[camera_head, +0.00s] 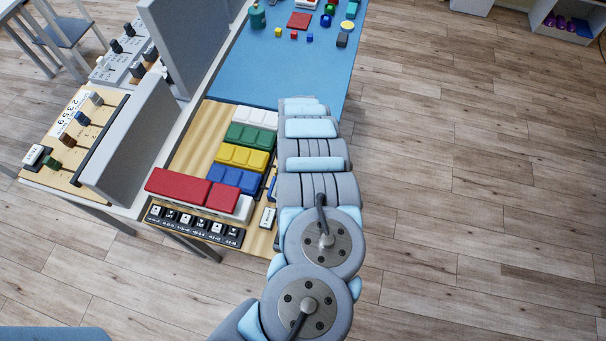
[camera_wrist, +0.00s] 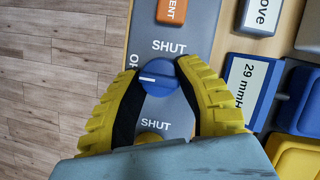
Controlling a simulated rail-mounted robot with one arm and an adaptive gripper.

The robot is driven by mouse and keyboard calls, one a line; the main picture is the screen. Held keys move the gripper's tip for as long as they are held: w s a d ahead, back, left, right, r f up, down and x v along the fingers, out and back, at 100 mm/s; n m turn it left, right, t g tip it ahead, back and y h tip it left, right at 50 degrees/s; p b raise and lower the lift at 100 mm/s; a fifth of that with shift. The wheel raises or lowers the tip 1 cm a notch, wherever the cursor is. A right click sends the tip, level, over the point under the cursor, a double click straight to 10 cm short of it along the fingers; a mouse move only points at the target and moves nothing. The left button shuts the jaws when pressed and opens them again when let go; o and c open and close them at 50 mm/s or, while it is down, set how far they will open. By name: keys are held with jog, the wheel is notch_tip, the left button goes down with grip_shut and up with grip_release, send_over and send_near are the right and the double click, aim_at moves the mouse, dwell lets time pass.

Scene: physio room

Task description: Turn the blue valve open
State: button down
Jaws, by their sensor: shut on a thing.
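The blue valve (camera_wrist: 159,82) is a round knob on a grey panel (camera_wrist: 187,28) in the wrist view. A white line on the knob lies nearly level, running toward its left side. The word SHUT is printed above the knob, and a partly hidden word starting with OP is at its left. My gripper (camera_wrist: 158,72) has its two yellow ribbed fingers closed on the knob from left and right. In the head view my arm hides the gripper, and I cannot make out the valve there.
An orange knob (camera_wrist: 173,11) is above the valve, and a yellow knob (camera_wrist: 150,138) with its own SHUT label is below, partly hidden. A blue-framed sign (camera_wrist: 247,88) reading 29 mmH stands close right. Wooden floor (camera_head: 480,180) lies clear right of my arm.

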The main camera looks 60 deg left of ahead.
jog(key=c, duration=0.6)
grip_release()
jog(key=v, duration=1.2)
jog(key=shift+d, duration=0.1)
